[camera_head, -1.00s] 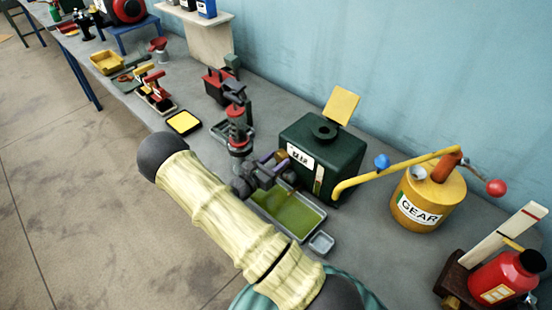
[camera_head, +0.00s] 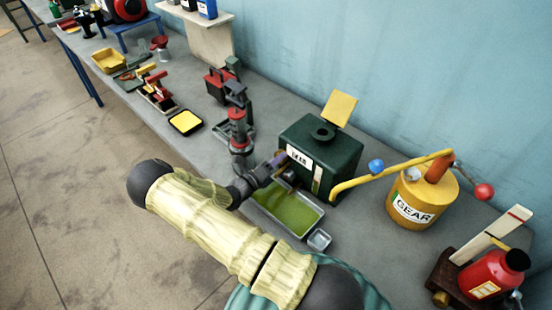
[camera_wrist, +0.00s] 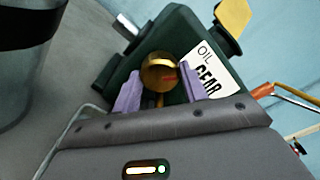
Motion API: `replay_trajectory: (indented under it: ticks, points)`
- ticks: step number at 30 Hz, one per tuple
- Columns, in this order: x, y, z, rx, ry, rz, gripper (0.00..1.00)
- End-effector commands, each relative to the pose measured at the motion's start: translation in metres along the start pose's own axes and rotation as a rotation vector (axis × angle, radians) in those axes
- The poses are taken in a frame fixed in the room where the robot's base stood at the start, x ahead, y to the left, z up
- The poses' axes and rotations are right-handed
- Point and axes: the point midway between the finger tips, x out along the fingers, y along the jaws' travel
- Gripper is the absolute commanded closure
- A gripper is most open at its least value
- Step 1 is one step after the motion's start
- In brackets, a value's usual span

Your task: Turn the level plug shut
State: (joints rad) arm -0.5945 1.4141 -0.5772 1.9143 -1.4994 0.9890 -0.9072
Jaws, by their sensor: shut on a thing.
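In the head view my gripper (camera_head: 277,162) is at the box's front left, and the plug is hidden. The box also shows in the wrist view (camera_wrist: 172,38).
A grey tray of green oil (camera_head: 315,226) lies below the box front, with a small metal dish (camera_head: 319,239) beside it. A yellow GEAR can (camera_head: 440,190) with a curved pipe stands right. A red bottle (camera_head: 497,275) is at far right. Tools fill the bench leftward.

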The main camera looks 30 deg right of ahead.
Motion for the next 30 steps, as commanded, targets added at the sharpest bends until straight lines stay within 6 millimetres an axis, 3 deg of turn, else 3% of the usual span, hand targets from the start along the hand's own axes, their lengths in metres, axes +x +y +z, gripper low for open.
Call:
replay_trajectory:
  ticks: [18, 30]
  points:
    - [-0.0006, 0.0005, 0.0011, -0.568, -0.003, 0.001, 0.80]
    - [-0.0009, 0.0010, 0.0009, -0.764, -0.003, 0.001, 0.80]
